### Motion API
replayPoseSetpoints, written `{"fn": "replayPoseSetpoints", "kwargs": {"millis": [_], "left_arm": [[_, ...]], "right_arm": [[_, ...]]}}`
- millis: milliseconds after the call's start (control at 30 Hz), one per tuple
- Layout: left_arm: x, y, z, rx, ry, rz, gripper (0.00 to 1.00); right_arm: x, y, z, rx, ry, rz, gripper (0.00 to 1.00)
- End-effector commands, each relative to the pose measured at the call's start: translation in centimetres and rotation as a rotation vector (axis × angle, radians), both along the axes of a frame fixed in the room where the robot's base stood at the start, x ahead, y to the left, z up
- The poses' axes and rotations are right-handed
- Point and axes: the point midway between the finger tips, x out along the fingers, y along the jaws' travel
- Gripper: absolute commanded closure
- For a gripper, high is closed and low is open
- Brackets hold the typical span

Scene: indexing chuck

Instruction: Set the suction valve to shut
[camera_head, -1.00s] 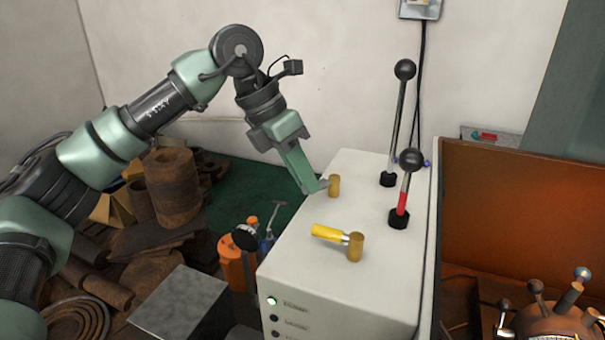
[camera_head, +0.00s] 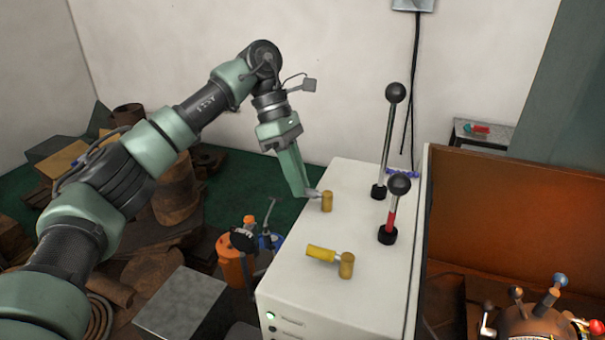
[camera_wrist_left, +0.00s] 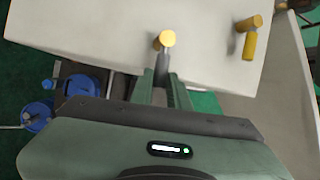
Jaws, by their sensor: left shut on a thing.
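Two brass valve posts stand on top of a white cabinet (camera_head: 300,240). The far valve (camera_head: 327,202) has a thin grey lever pointing left; it also shows in the left wrist view (camera_wrist_left: 167,39). The near valve (camera_head: 346,265) has a yellow lever pointing left; it also shows in the left wrist view (camera_wrist_left: 249,38). I cannot read which one is the suction valve. My left gripper (camera_head: 306,192) is shut on the far valve's grey lever, just left of its post. The fingers hide part of the lever. My right gripper is not in view.
Two tall levers with black knobs (camera_head: 395,92) (camera_head: 399,184) rise from the cabinet's right side. An orange panel (camera_head: 510,220) stands to the right. Rusty scrap (camera_head: 170,195), an orange canister (camera_head: 234,262) and a metal block (camera_head: 180,302) lie at left.

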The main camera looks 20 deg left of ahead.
Motion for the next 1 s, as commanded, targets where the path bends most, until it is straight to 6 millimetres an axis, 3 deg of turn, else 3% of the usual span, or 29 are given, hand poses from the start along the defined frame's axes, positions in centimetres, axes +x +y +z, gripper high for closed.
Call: {"fn": "replayPoseSetpoints", "kwargs": {"millis": [733, 767, 800, 1000], "left_arm": [[0.42, 0.16, 0.07, 0.000, -0.004, -0.079, 1.00], [0.42, 0.16, 0.07, 0.000, -0.004, -0.079, 0.75], [0.41, 0.16, 0.06, 0.000, -0.004, -0.079, 0.64], [0.39, 0.16, 0.03, 0.000, -0.002, -0.077, 0.61]], "right_arm": [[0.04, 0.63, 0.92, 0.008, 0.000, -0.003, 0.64], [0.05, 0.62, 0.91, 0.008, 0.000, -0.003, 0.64], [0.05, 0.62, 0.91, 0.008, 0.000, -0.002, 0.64], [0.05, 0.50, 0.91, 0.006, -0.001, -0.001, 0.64]]}}
